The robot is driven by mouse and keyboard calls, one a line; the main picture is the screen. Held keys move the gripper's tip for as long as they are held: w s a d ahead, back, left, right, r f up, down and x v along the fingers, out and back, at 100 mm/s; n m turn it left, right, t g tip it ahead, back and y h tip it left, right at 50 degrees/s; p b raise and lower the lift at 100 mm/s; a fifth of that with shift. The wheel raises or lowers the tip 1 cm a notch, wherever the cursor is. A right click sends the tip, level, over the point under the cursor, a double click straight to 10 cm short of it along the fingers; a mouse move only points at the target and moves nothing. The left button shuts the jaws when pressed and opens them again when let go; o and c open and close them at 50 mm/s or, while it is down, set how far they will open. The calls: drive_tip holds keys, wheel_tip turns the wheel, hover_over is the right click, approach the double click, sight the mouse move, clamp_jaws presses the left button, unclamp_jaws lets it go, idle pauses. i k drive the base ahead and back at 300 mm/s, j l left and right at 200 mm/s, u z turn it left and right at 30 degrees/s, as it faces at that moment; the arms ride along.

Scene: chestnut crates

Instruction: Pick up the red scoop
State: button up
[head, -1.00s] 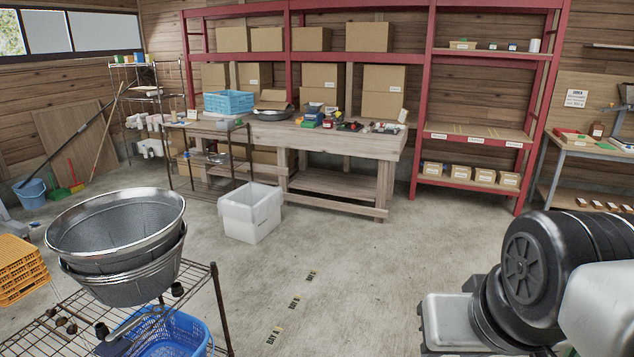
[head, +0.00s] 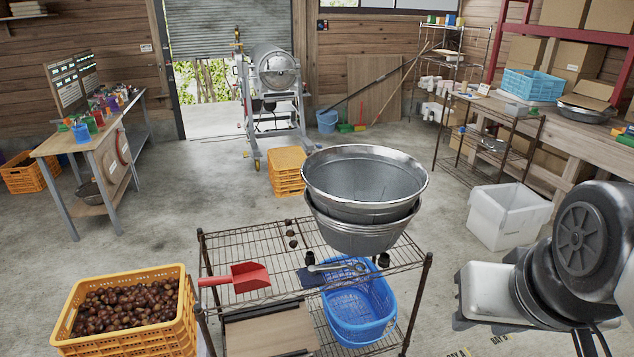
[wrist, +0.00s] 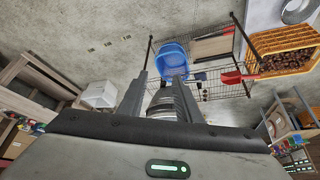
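The red scoop (head: 247,278) lies on the upper shelf of a dark wire rack (head: 415,262), at its left end, with its handle pointing left over the rack's edge. It also shows small in the wrist view (wrist: 238,77), at the right end of the rack. My gripper (wrist: 163,77) shows in the wrist view with its two fingers apart and nothing held between them. It is well away from the scoop.
Stacked metal tubs (head: 365,190) stand on the rack's right half. A blue basket (head: 362,318) sits lower down. A yellow crate of chestnuts (head: 188,318) is left of the rack. A white bin (head: 508,218) stands at right. Open concrete floor lies behind the rack.

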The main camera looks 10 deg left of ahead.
sight(248, 275)
drive_tip(key=i+u, duration=0.15)
drive_tip(key=u, duration=0.25)
drive_tip(key=i+l+u, duration=0.15)
drive_tip(key=u, duration=0.2)
drive_tip(key=i+l+u, duration=0.1)
drive_tip(key=u, duration=0.3)
drive_tip(key=i+l+u, duration=0.2)
drive_tip(key=u, duration=0.2)
drive_tip(key=i+l+u, duration=0.3)
drive_tip(key=l+u, duration=0.3)
drive_tip(key=i+j, duration=0.05)
